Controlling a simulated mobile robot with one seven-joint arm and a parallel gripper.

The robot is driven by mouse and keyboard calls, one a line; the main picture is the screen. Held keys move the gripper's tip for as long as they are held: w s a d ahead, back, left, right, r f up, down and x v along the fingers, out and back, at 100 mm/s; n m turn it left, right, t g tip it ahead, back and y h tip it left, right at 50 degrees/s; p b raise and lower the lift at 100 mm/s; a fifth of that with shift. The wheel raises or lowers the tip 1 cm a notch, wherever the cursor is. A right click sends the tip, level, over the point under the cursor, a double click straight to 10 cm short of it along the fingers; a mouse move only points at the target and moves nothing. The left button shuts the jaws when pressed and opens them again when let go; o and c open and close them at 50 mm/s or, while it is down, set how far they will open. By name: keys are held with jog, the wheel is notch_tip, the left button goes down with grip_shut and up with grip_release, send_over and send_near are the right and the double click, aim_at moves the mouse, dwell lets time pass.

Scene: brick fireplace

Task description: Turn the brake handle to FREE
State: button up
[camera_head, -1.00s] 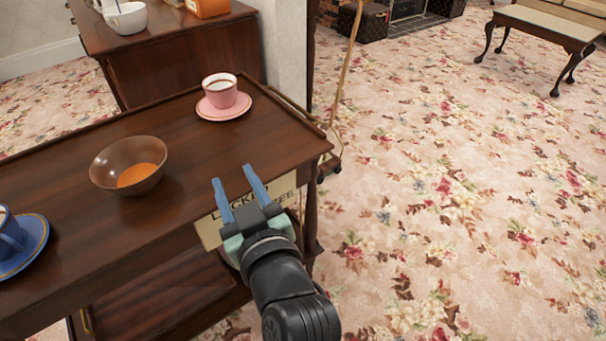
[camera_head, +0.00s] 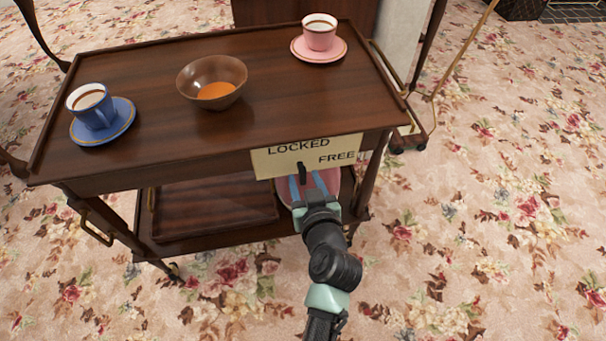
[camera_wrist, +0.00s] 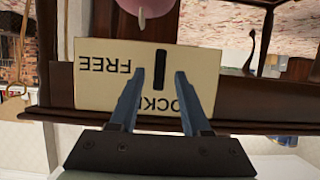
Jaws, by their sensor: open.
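The brake handle (camera_head: 302,172) is a short black bar on a cream plate (camera_head: 268,165) on the trolley's (camera_head: 160,172) front. It stands about upright below the word LOCKED, with FREE to its right. In the wrist view the plate (camera_wrist: 100,88) appears upside down, and the handle (camera_wrist: 160,68) shows between my blue fingertips. My gripper (camera_head: 307,182) is open just in front of the plate, a finger on either side of the handle with gaps. How far the tips reach along the handle is unclear.
On the trolley top stand a blue cup (camera_head: 92,105) on a saucer, a brown bowl (camera_head: 212,75) with orange contents, and a pink cup (camera_head: 320,32) on a saucer. Something pink (camera_head: 332,179) is below the plate. A cane (camera_head: 465,48) leans at right. Carpet in front is clear.

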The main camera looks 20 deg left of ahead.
jog(key=shift+x, duration=1.45)
grip_shut()
